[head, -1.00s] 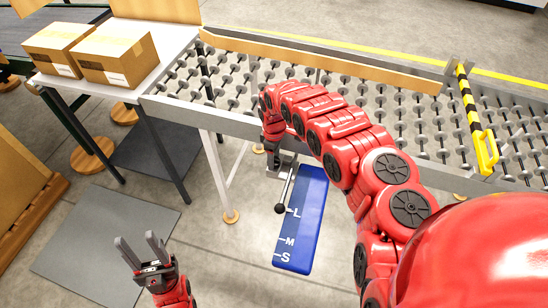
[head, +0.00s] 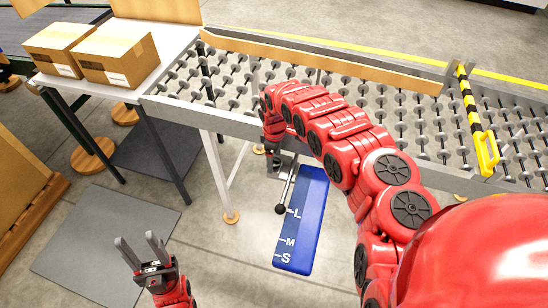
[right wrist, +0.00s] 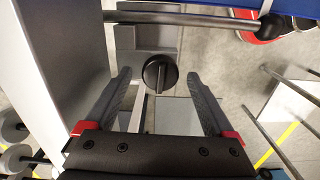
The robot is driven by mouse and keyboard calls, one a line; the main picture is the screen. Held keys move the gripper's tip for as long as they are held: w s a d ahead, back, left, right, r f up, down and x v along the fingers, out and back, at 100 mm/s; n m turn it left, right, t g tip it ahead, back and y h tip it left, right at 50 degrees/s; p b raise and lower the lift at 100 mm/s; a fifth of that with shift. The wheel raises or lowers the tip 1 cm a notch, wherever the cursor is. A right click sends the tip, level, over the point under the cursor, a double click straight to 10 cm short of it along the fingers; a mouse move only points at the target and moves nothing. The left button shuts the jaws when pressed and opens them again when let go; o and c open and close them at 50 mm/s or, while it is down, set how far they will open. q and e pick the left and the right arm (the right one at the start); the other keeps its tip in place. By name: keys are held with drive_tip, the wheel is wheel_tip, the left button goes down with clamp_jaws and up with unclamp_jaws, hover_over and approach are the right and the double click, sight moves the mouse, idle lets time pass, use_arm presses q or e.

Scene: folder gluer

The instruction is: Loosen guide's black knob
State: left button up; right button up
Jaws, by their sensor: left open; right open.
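The black knob (right wrist: 160,73) shows in the right wrist view as a round dial with a raised grip bar, on a grey metal bracket. My right gripper (right wrist: 158,78) is open, with one finger on each side of the knob and gaps visible between. In the head view my right gripper (head: 274,158) points down beside the conveyor's near edge, above the blue scale plate (head: 309,210) marked L, M and S; the knob cannot be made out there. A rod with a black ball end (head: 281,209) lies beside the plate. My left gripper (head: 138,242) is open and empty over the floor.
The roller conveyor (head: 225,120) with a wooden rail (head: 330,66) lies behind my right gripper. Two cardboard boxes (head: 116,54) sit on a white table at the back left. In the right wrist view a metal rod (right wrist: 190,21) crosses just beyond the knob.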

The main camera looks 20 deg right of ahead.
wheel_tip(320, 180, up, 9)
drive_tip(key=shift+d+f+b, duration=0.1)
drive_tip(key=shift+d+b, duration=0.05)
drive_tip(key=shift+b, duration=0.3)
wheel_tip(320, 180, up, 3)
drive_tip(key=p, duration=0.2)
wheel_tip(320, 180, up, 4)
drive_tip(key=r, duration=0.1)
hover_over(275, 159)
drive_tip(key=shift+r, duration=0.25)
drive_tip(key=shift+s, duration=0.1)
drive_tip(key=shift+a, duration=0.2)
